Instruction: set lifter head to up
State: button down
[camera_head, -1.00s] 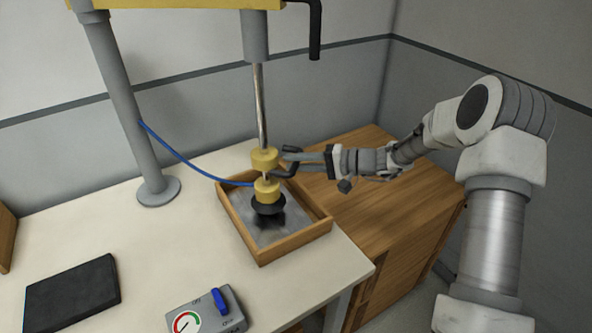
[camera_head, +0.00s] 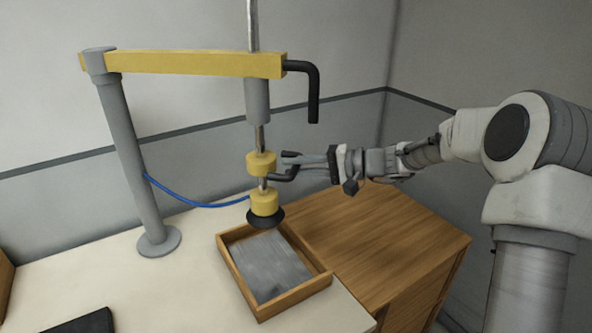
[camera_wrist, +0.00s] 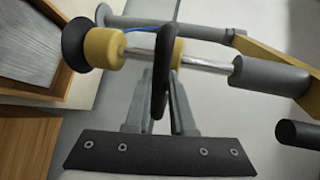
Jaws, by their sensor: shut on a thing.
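The lifter head (camera_head: 262,185) has two yellow collars on a steel rod, with a black suction cup (camera_head: 266,217) at its bottom. It hangs upright, with the cup above the wooden tray and nothing seen under it. The rod also sticks up above the yellow boom (camera_head: 190,63). My gripper (camera_head: 289,166) is at the right of the head, shut on its black handle (camera_head: 282,177). In the wrist view, the handle (camera_wrist: 160,70) stands between my fingers, with the cup (camera_wrist: 76,44) at the upper left.
The wooden tray (camera_head: 310,288) holds a grey slab (camera_head: 270,265). A grey post (camera_head: 130,165) carries the boom at the left, and a blue hose (camera_head: 190,199) runs to the head. A black bent handle (camera_head: 313,90) hangs from the boom's right end. A wooden cabinet (camera_head: 380,235) stands right.

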jog(key=c, duration=0.8)
grip_release()
jog(key=shift+o, duration=0.2)
jog(key=b+v, duration=0.1)
jog(key=v, duration=1.6)
jog(key=shift+d, duration=0.25)
